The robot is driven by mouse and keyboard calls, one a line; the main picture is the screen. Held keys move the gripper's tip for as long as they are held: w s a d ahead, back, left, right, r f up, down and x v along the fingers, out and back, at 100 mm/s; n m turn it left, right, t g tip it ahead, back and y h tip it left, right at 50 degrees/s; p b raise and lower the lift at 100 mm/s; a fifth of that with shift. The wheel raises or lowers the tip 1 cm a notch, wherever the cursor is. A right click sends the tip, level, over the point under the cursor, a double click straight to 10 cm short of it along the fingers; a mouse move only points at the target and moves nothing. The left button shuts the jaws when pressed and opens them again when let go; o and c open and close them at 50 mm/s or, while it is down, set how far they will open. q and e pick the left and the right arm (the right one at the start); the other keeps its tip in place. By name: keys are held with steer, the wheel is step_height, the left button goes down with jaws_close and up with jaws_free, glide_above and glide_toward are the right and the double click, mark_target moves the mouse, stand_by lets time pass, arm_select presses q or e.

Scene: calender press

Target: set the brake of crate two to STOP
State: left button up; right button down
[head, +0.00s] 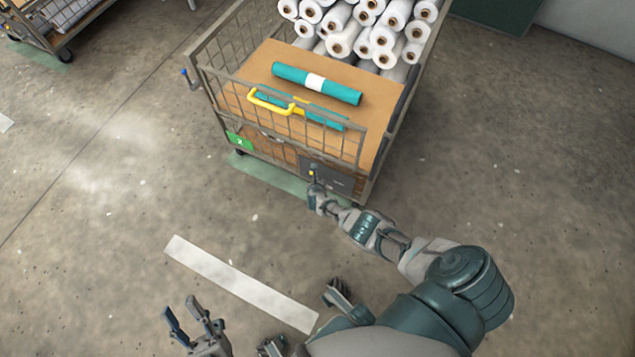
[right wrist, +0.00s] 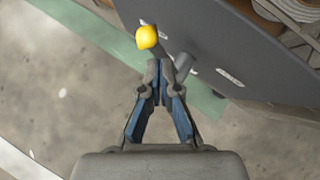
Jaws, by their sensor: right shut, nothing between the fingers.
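A wire-sided crate (head: 263,147) on wheels stands ahead, with a green label (head: 239,141) on its front. A dark plate (head: 336,181) sits low at its front right; it fills the upper right of the right wrist view (right wrist: 235,40). A brake lever with a yellow knob (right wrist: 146,37) stands out from this plate, beside a grey cylinder-like part. Small marks on the plate are unreadable. My right gripper (right wrist: 158,66) is shut and empty, its tips just below the knob; I cannot tell whether they touch the lever. My left gripper (head: 180,310) is open and empty, low over the floor.
The crate holds white rolls (head: 345,38) and a teal roll (head: 316,84) on a brown board. Another cart (head: 50,28) stands far left. The floor between is clear, with a white stripe (head: 240,283).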

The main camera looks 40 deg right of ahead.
steer(key=shift+r, duration=0.15)
steer(key=shift+r+p, duration=0.65)
steer(key=shift+r, duration=0.15)
